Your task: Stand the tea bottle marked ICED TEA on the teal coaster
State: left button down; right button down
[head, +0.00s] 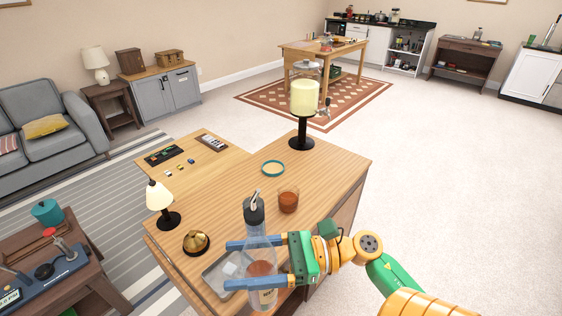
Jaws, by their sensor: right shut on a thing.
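A clear bottle with a dark looped cap (254,211) and reddish-brown liquid low inside stands between the fingers of my right gripper (238,264). My right gripper is shut on this bottle at the front of the wooden counter. A pale label shows near the bottle's bottom, but I cannot read its marking. The teal coaster (273,161), a round disc with a teal rim and tan middle, lies flat and empty farther back on the counter. I cannot tell whether the bottle touches the counter. My left gripper is not in view.
A glass of reddish-brown drink (288,201) stands between bottle and coaster, slightly right. A drink dispenser (304,98) stands behind the coaster. A grey tray (213,280), brass bell (196,242) and small lamp (160,197) are at left. The counter (225,205) left of the coaster is bare.

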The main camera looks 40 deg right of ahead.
aim_at(273, 169)
jog(key=i+l+u, duration=0.2)
jog(key=l+u, duration=0.2)
jog(key=l, duration=0.7)
jog(key=l+u, duration=0.4)
jog(key=l, duration=0.7)
